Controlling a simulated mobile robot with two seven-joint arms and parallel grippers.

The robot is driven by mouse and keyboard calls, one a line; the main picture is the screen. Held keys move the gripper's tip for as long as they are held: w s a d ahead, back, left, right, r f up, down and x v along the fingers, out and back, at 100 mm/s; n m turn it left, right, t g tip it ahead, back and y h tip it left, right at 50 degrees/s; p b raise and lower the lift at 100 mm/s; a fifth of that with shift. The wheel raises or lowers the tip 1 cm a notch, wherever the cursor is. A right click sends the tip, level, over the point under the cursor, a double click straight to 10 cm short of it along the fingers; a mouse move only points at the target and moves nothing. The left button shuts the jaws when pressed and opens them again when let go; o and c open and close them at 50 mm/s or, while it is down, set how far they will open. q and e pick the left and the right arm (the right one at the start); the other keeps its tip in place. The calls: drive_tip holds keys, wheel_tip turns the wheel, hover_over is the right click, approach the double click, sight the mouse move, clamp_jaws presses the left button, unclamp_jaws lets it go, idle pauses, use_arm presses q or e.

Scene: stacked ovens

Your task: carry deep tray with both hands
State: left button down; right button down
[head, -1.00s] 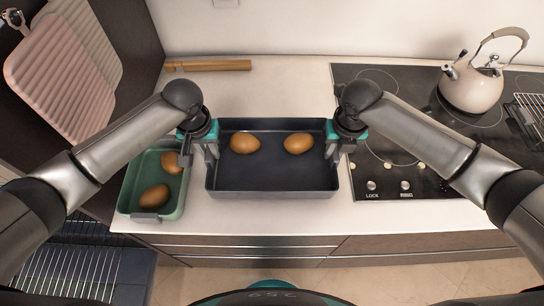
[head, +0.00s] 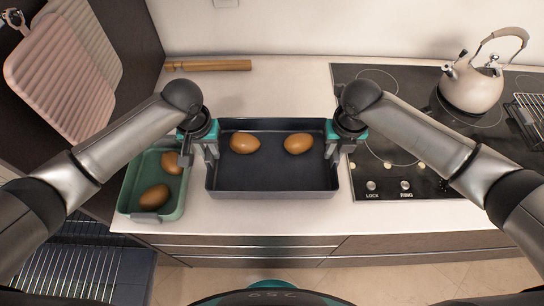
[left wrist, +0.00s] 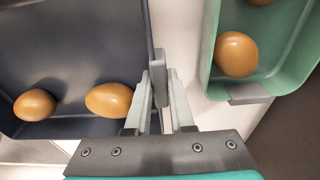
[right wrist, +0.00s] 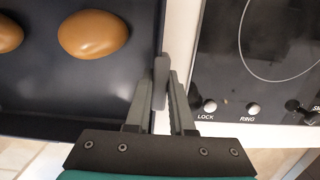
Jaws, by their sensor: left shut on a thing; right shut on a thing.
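The dark deep tray (head: 272,180) is on the white counter in the middle of the head view, level, with two brown eggs in it: a left egg (head: 244,143) and a right egg (head: 299,144). My left gripper (head: 212,152) is shut on the tray's left side wall; the left wrist view shows its fingers (left wrist: 160,95) on either side of the wall's tab. My right gripper (head: 332,150) is shut on the right side wall, as the right wrist view shows (right wrist: 161,92). I cannot tell whether the tray touches the counter.
A green tray (head: 128,190) with two eggs stands close to the left. The black cooktop (head: 400,180) with a kettle (head: 472,88) is on the right. A wooden rolling pin (head: 208,66) lies at the back. Bare counter (head: 285,85) lies behind the deep tray.

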use_arm(q)
drive_tip(key=shift+w+r, duration=0.1)
drive_tip(key=shift+r, duration=0.05)
use_arm(e)
drive_tip(key=shift+w+r, duration=0.1)
drive_tip(key=shift+r, duration=0.05)
